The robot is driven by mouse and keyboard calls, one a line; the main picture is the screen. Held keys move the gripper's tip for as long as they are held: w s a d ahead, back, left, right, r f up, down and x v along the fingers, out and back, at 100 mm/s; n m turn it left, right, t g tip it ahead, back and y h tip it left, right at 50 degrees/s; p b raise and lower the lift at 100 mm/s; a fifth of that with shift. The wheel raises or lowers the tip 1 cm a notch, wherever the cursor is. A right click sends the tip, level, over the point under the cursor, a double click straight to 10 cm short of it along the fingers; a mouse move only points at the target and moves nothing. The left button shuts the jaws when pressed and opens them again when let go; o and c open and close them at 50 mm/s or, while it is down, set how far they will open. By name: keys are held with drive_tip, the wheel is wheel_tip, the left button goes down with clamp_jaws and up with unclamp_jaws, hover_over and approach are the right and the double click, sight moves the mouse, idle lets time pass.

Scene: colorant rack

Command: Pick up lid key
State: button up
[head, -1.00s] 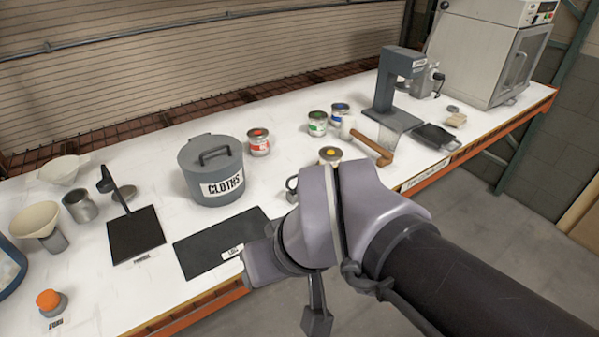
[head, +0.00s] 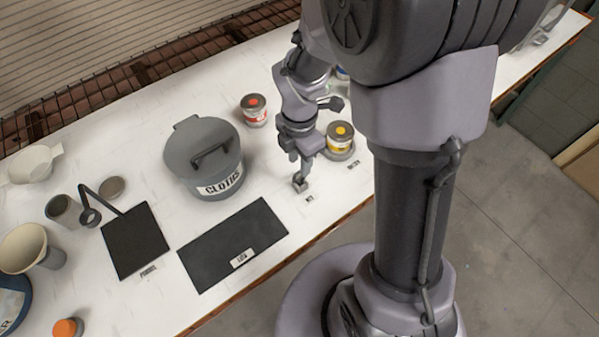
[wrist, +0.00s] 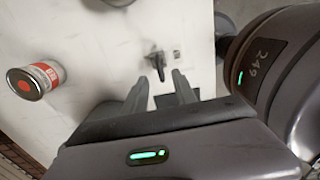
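The lid key (wrist: 157,62) is a small dark piece on the white bench, beside a small label. In the wrist view it lies just ahead of and between my fingertips. My gripper (wrist: 159,84) is open, with its two dark fingers apart and nothing held between them. In the head view my gripper (head: 303,160) points down at the bench, just above a small grey piece (head: 300,183) by the label, which appears to be the key. The fingers partly cover it, and contact cannot be made out.
A yellow-dotted can (head: 340,138) stands close right of my gripper. A red-labelled can (head: 254,112) stands behind. The grey CLOTHS bin (head: 205,160) and a black mat (head: 232,245) are to the left. The bench's front edge is near.

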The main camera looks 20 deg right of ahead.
sight(301, 180)
wheel_tip(301, 180, down, 3)
drive_tip(key=shift+s+r+b, duration=0.1)
drive_tip(key=shift+s+b, duration=0.05)
drive_tip(key=shift+b, duration=0.15)
drive_tip(key=f+b, duration=0.2)
drive_tip(key=f, duration=0.3)
drive_tip(key=shift+d+f, duration=0.1)
drive_tip(key=shift+d, duration=0.1)
clamp_jaws()
